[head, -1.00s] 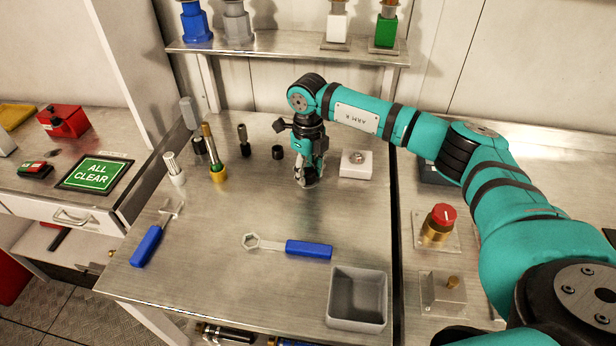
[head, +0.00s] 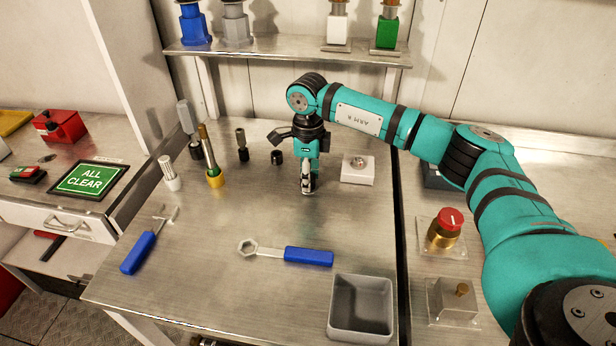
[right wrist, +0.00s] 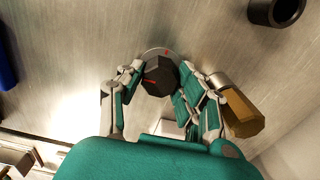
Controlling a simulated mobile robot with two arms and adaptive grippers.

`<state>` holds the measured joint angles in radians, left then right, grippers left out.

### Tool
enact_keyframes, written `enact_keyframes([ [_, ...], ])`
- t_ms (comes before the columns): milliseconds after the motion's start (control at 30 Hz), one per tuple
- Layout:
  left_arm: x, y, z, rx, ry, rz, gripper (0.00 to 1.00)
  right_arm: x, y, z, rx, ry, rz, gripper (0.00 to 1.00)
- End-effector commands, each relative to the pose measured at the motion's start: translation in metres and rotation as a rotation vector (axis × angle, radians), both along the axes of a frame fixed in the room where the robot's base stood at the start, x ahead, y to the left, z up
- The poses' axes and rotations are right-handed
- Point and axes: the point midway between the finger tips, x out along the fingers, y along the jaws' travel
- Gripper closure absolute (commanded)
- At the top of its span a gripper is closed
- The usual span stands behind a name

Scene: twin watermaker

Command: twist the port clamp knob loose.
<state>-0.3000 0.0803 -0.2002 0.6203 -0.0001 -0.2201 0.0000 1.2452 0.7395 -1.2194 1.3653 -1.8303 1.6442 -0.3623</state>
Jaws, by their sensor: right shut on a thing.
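The black faceted knob (right wrist: 158,76) with a red line on top shows in the right wrist view, on a round pale base with a red mark. My right gripper (right wrist: 160,84) is shut on this knob, one finger on each side. In the head view my right gripper (head: 308,190) points straight down at the middle of the bench, and it hides the knob there. A brass-coloured hexagonal piece with a steel collar (right wrist: 242,112) stands close beside the right finger in the wrist view. My left gripper is not in view.
A white block with a silver button (head: 358,170) sits just right of the gripper. A blue-handled wrench (head: 308,256) and a grey bin (head: 360,308) lie nearer the front.

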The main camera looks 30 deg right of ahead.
Motion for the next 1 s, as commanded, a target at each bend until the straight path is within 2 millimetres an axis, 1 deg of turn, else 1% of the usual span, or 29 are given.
enact_keyframes([
  [367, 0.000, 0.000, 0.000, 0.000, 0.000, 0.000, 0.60, 0.001, 0.000, 0.002, 0.000, -0.005, 0.005, 0.97],
  [400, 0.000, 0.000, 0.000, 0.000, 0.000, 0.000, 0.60, 0.001, 0.000, 0.002, 0.000, -0.005, 0.004, 0.60],
  [533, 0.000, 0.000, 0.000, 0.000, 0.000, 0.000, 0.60, 0.001, 0.000, 0.002, 0.000, -0.004, 0.004, 0.43],
  [833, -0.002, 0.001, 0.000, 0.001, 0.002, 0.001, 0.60, 0.001, 0.000, 0.002, 0.000, -0.002, 0.003, 0.42],
  [933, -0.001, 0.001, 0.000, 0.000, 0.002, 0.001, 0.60, 0.001, 0.000, 0.011, 0.000, -0.005, 0.003, 0.42],
  [1000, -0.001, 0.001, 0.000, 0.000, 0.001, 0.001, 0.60, 0.001, 0.000, 0.021, 0.000, -0.005, 0.004, 0.42],
])
